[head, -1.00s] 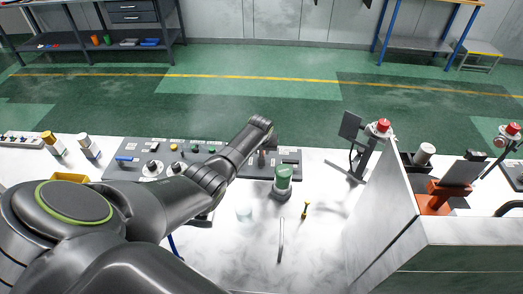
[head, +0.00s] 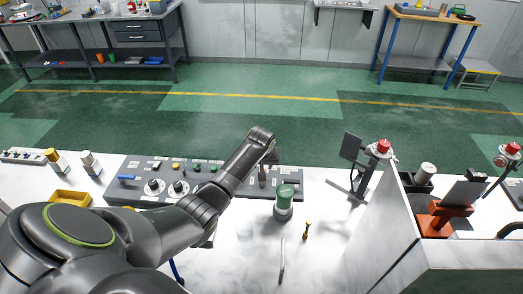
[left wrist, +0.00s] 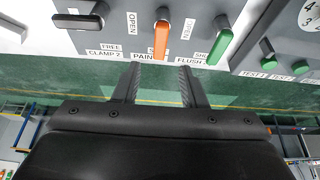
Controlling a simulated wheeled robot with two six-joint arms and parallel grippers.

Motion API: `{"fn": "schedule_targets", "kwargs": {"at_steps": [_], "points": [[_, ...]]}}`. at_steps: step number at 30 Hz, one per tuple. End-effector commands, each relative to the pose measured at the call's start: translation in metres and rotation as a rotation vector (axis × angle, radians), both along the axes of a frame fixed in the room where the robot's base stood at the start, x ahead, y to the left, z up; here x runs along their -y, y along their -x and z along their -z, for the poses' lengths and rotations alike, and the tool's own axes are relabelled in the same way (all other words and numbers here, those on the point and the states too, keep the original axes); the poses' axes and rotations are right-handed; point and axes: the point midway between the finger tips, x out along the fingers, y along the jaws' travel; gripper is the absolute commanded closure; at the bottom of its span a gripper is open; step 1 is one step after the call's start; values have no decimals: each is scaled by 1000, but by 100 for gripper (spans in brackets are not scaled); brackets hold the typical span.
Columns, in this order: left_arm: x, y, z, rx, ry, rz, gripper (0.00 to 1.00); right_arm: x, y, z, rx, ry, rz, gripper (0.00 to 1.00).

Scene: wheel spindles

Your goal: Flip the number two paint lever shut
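In the left wrist view an orange lever (left wrist: 161,40) hangs straight down over a label starting "PAIN", the rest hidden. An "OPEN" label lies at its left, so the lever does not point that way. My left gripper (left wrist: 159,88) is open and empty, its two fingers spread apart just below the lever's tip, without visible contact. A black lever (left wrist: 80,21) at "CLAMP 2" points left, and a green lever (left wrist: 220,45) at "FLUSH" points down. In the head view my left forearm reaches over the grey panel (head: 290,185), and the fingertips are hidden. My right gripper is out of view.
A green-topped bottle (head: 285,198), a yellow-handled tool (head: 307,230) and a thin rod (head: 282,262) are on the white bench in front of the panel. A stand with a dark plate (head: 351,146) and a white partition (head: 388,225) are at the right.

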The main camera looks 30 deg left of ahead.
Motion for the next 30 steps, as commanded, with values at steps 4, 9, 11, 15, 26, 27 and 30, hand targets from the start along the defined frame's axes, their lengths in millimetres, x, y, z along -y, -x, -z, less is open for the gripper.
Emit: {"fn": "schedule_targets", "kwargs": {"at_steps": [4, 9, 11, 15, 26, 27, 30], "points": [[3, 7, -19, 2, 0, 0, 62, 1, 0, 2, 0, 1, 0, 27], [8, 15, -42, 4, 0, 1, 62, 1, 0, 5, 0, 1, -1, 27], [10, 19, -51, 4, 0, 1, 62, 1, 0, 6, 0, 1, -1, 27], [13, 26, -72, 3, 0, -1, 62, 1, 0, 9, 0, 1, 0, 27], [19, 38, -105, 1, 0, 0, 62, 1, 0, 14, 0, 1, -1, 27], [20, 39, -106, 1, 0, 0, 62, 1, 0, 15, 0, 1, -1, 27], [20, 39, -107, 0, 0, 0, 62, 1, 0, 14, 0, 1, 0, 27]]}}
